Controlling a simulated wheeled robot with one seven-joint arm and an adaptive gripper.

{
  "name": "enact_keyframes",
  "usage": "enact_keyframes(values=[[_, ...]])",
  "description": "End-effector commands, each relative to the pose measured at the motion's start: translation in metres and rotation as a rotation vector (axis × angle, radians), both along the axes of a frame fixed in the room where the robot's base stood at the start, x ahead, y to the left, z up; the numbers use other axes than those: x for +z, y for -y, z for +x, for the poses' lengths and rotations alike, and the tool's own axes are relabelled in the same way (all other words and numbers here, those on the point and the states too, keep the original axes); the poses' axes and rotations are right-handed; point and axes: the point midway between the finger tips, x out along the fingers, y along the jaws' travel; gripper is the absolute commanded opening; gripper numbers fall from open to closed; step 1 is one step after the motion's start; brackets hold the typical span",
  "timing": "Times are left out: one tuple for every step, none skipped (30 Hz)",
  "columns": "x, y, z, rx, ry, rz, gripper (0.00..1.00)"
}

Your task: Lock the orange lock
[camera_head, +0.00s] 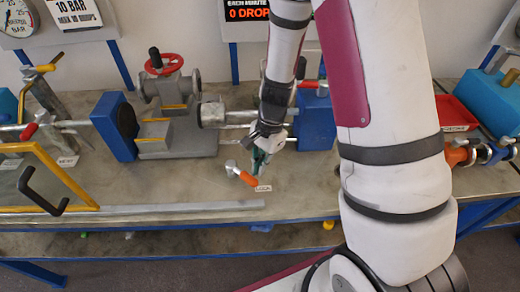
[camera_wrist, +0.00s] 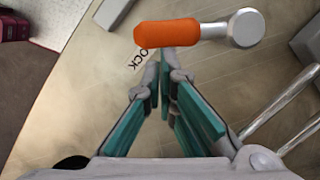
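The orange lock is an orange lever grip (camera_head: 249,179) on a short grey arm with a round grey pivot (camera_head: 231,168), low on the bench top. In the wrist view the orange grip (camera_wrist: 167,33) lies across the top middle, with its round pivot (camera_wrist: 246,28) to the right. My gripper (camera_head: 258,168) is just above the grip in the head view. In the wrist view my gripper's teal-padded fingers (camera_wrist: 161,75) point at the grip. Their tips look close together, but whether they meet or touch the grip is unclear. Nothing shows held between them.
A "LOCK" label (camera_head: 263,188) lies beside the grip. A grey flanged vessel with a red handwheel (camera_head: 163,63) and blue end blocks (camera_head: 115,126) stand behind. A long grey bar (camera_head: 165,210) lies along the bench front. A red tray (camera_head: 455,112) is at right.

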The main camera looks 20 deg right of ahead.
Motion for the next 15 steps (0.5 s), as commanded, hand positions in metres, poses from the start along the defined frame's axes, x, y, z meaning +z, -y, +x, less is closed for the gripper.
enact_keyframes(values=[[0.001, -0.003, -0.006, -0.037, -0.004, 0.001, 0.0], [0.001, -0.005, -0.008, -0.065, -0.005, 0.002, 0.0], [0.001, -0.007, -0.01, -0.096, -0.004, 0.002, 0.0], [0.001, -0.008, -0.011, -0.12, -0.004, 0.003, 0.0], [0.001, -0.01, -0.013, -0.143, -0.004, 0.003, 0.0], [0.001, -0.012, -0.014, -0.172, -0.004, 0.002, 0.0], [0.001, -0.013, -0.015, -0.192, -0.003, 0.002, 0.0], [0.001, -0.014, -0.016, -0.214, -0.004, 0.002, 0.0], [0.001, -0.016, -0.018, -0.236, -0.004, 0.002, 0.0], [0.001, -0.017, -0.018, -0.254, -0.003, 0.002, 0.0], [0.001, -0.018, -0.019, -0.261, -0.003, 0.002, 0.0], [0.0, -0.02, -0.019, -0.257, -0.003, 0.002, 0.0], [0.0, -0.021, -0.02, -0.256, -0.003, 0.002, 0.0], [0.0, -0.022, -0.021, -0.255, -0.003, 0.002, 0.0], [0.0, -0.023, -0.021, -0.255, -0.003, 0.002, 0.0]])
